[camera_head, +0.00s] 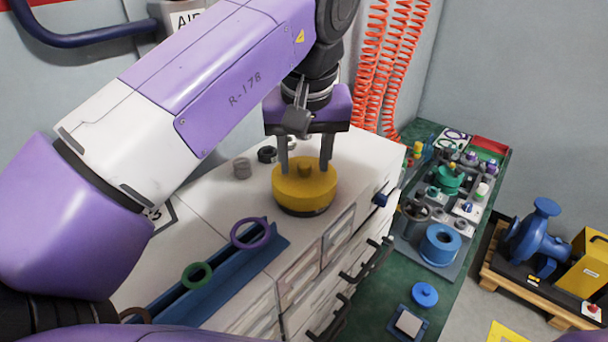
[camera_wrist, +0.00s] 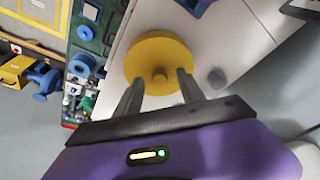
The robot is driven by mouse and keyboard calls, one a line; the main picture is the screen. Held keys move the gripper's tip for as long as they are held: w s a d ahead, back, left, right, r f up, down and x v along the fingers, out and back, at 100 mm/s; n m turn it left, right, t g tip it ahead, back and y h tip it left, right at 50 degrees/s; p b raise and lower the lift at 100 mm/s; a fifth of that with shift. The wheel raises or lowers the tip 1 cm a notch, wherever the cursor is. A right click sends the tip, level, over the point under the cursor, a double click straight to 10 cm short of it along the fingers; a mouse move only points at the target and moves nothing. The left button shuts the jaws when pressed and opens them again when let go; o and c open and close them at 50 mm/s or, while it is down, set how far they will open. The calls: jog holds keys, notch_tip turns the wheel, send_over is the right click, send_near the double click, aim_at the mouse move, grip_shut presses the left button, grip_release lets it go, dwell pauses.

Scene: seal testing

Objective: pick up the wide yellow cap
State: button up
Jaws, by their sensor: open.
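I cannot tell whether the fingertips touch the cap.
A blue rail (camera_head: 230,270) with a purple ring (camera_head: 250,233) and a green ring (camera_head: 197,276) lies left of the cap. A crowded green bench (camera_head: 365,300) is at the right.

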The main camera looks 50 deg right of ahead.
jog(key=shift+f, duration=0.15)
grip_shut()
dwell(0.4)
